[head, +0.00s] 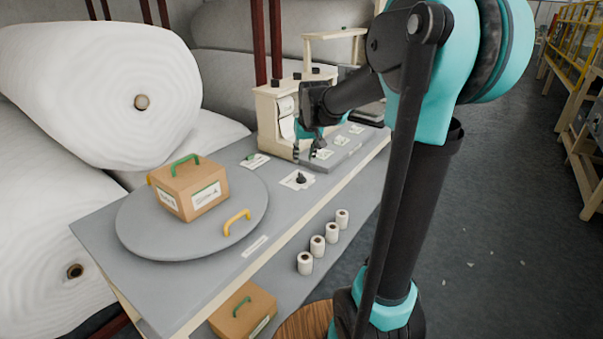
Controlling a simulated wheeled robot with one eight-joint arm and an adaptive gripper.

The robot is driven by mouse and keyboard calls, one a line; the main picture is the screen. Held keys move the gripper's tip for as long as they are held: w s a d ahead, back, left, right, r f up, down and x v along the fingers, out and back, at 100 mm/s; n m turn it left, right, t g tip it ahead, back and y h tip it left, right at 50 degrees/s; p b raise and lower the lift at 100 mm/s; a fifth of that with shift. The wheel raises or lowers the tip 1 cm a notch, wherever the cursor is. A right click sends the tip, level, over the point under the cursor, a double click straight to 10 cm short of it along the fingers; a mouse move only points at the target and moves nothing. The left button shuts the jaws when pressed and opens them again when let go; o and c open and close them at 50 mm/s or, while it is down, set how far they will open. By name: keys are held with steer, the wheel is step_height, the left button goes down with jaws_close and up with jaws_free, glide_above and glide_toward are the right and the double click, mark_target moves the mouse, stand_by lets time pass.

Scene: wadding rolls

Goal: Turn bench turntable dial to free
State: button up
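The bench turntable (140,222) is a round grey disc on the left part of the bench. A cardboard box (172,196) with a green handle stands on it, and a yellow handle (237,222) is fixed near its rim. A small dark dial (300,177) sits on a white marked plate (289,183) to the right of the disc. I cannot read the plate's markings or the dial's setting. My gripper (307,153) points down behind and above the dial, apart from it, by the cream machine. Its two dark fingers look spread, with nothing seen between them.
The cream machine (268,112) stands at the bench's back. Several small white rolls (305,264) line a lower shelf, with another box (243,312) nearby. Large wadding rolls (95,85) fill the left. Open floor (490,220) lies right.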

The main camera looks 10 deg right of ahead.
mark_target(301, 174)
steer(key=x, duration=0.9)
steer(key=shift+f, duration=0.3)
steer(key=shift+c, duration=0.5)
jaws_close()
